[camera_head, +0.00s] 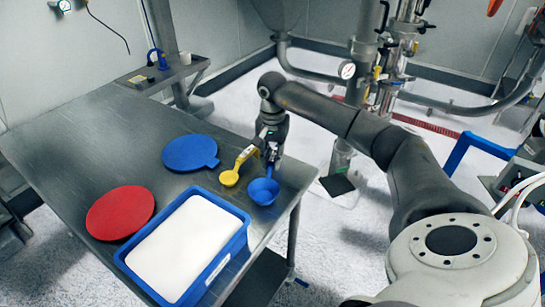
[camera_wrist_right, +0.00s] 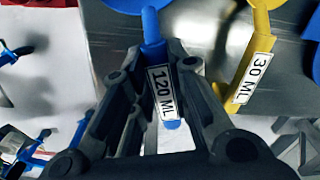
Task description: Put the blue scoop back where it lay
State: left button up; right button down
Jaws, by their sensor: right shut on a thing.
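The blue scoop (camera_head: 263,191) is at the table's right edge, its bowl toward the front and its handle in my right gripper (camera_head: 271,156). In the right wrist view the fingers are shut around its blue handle (camera_wrist_right: 153,32), which carries a "120 ML" label. I cannot tell whether the bowl touches the table (camera_head: 120,150) or hovers just above it. The yellow scoop (camera_head: 230,178), labelled "30 ML" in the right wrist view (camera_wrist_right: 247,85), lies just left of the blue one. My left gripper is out of view.
A blue tray (camera_head: 243,236) of white powder stands in front of the scoops. A blue disc (camera_head: 190,153) and a red disc (camera_head: 120,212) lie to the left. Bare steel is free at the table's back. Pipes with a gauge (camera_head: 347,70) stand behind my right arm.

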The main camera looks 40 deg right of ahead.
jog(key=shift+f+b, duration=0.3)
jog(key=shift+f, duration=0.15)
jog(key=c, duration=1.3)
grip_release()
notch_tip(320, 180, up, 12)
